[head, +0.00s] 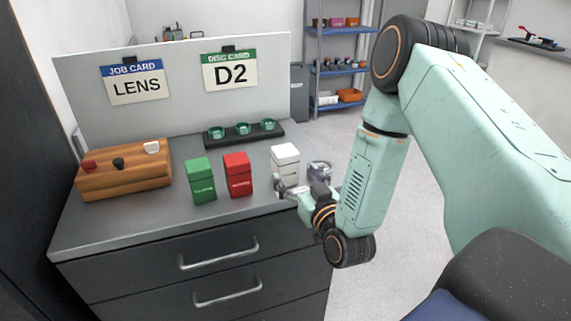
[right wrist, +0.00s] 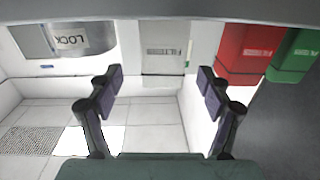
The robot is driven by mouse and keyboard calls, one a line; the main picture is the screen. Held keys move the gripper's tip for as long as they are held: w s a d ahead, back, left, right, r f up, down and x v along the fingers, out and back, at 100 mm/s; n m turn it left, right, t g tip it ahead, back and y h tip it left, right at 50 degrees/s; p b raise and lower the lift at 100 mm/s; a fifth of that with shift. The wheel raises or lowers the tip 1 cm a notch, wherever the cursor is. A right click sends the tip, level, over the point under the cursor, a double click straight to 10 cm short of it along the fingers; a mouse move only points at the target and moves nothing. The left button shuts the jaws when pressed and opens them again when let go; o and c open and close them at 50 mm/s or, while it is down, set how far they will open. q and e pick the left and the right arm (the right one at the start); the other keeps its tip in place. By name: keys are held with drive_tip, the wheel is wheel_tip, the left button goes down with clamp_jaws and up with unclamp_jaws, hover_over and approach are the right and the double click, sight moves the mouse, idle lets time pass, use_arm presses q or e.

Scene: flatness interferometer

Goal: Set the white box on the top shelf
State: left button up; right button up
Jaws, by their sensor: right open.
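The white box (head: 286,158) stands upright near the right front edge of the grey cabinet top. It also shows in the right wrist view (right wrist: 163,48), between and beyond the finger tips. My right gripper (head: 297,187) is open and empty in front of the box, with a finger toward each side; I see no contact. The right gripper also shows in its wrist view (right wrist: 160,82). A blue shelf unit (head: 343,72) stands at the back of the room, with small items on its shelves. My left gripper is not in view.
A red box (head: 238,176) and a green box (head: 201,182) stand left of the white box. A grey round part marked LOCK (right wrist: 82,40) stands on its other side.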

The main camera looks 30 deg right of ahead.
sight(289, 169)
drive_tip(key=w, duration=0.5)
drive_tip(key=shift+w+d, duration=0.25)
drive_tip(key=shift+w+d+f, duration=0.15)
drive_tip(key=shift+w, duration=0.3)
drive_tip(key=c, duration=1.5)
drive_tip(key=shift+o, duration=0.2)
wheel_tip(289, 169, up, 10)
drive_tip(key=shift+s+f+p, duration=0.1)
drive_tip(key=shift+f+p, duration=0.1)
drive_tip(key=shift+p, duration=0.6)
drive_tip(key=shift+r, duration=0.55)
drive_tip(key=s+a+f+n+g+y+b, duration=0.2)
drive_tip(key=s+a+f+n+y+b, duration=0.4)
drive_tip(key=s+a+f+y, duration=0.6)
drive_tip(key=s+a+f+n, duration=0.1)
drive_tip(key=s+a+f, duration=0.1)
drive_tip(key=s+a, duration=0.2)
drive_tip(key=shift+a+f+n, duration=0.2)
drive_tip(key=shift+a+n, duration=0.2)
drive_tip(key=shift+a, duration=0.6)
